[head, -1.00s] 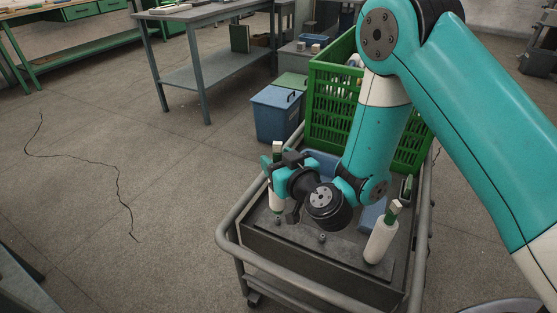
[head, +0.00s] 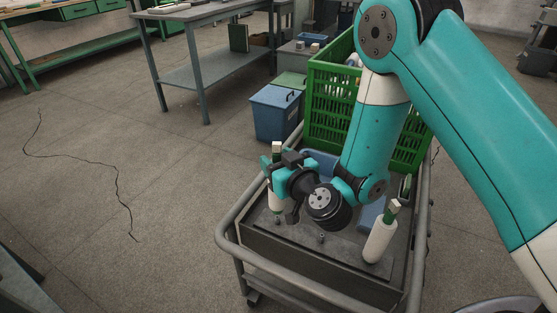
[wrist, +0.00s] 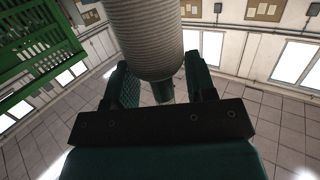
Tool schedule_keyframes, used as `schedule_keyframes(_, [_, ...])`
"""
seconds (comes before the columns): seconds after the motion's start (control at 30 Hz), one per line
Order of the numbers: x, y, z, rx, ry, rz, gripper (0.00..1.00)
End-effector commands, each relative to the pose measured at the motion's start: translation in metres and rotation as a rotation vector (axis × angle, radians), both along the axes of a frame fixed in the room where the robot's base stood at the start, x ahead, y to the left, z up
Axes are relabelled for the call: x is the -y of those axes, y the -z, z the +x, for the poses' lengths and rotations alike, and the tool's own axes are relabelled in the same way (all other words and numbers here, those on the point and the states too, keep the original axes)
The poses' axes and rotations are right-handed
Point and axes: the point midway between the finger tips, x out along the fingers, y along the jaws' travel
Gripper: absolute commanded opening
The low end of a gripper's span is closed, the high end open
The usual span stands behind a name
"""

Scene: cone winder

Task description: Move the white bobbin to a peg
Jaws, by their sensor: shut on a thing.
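My gripper (head: 277,182) is shut on a white bobbin (head: 275,203) at the left of the cart's dark board (head: 345,244). The bobbin stands roughly upright, with a green and tan tube end (head: 277,150) on top. In the wrist view the wound bobbin (wrist: 148,38) sits between the two fingers, its green tube end showing beyond the winding. A small peg (head: 278,219) shows just below the held bobbin; I cannot tell whether they touch. Another bare peg (head: 322,237) stands at the board's middle. A second white bobbin (head: 380,240) stands slightly tilted at the board's right.
A green crate (head: 330,95) stands at the cart's back, behind my arm. The cart's grey tube rail (head: 300,284) runs around the board. A blue bin (head: 275,112) and a grey workbench (head: 200,75) stand beyond. The floor at left is clear except for a thin dark line.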

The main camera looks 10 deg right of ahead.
Motion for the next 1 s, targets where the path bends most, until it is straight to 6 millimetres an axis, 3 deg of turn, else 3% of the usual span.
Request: schedule_keyframes(1.0, [0.000, 0.024, 0.000, 0.001, 0.000, 0.000, 0.32])
